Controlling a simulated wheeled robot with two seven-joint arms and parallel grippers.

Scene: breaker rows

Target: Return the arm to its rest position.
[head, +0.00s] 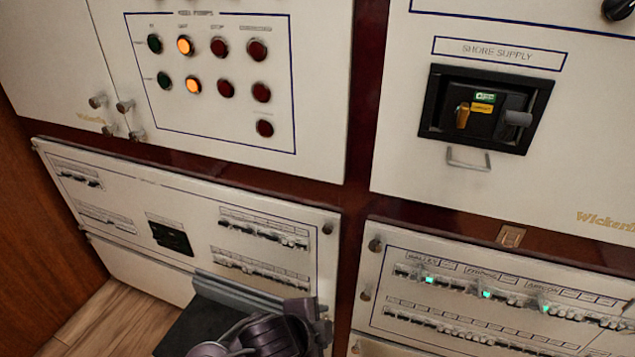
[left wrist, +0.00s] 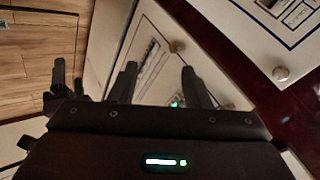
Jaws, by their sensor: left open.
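My left gripper (left wrist: 160,85) shows in the left wrist view with its two dark fingers apart and nothing seen between them. A pale breaker panel (left wrist: 112,62) with a green light lies beyond the fingers, with no contact visible. In the head view, dark purple-grey links of my arm show at the bottom centre, in front of the lower left breaker panel (head: 118,187). I cannot make out the fingertips there. My right gripper is in neither view.
The lower right breaker panel (head: 385,283) has several switches and green lights. Above are a pump panel (head: 215,125) with lit amber buttons and a shore supply panel (head: 420,170) with a black switch. Dark red frame strips separate them. Wooden floor (head: 112,318) shows lower left.

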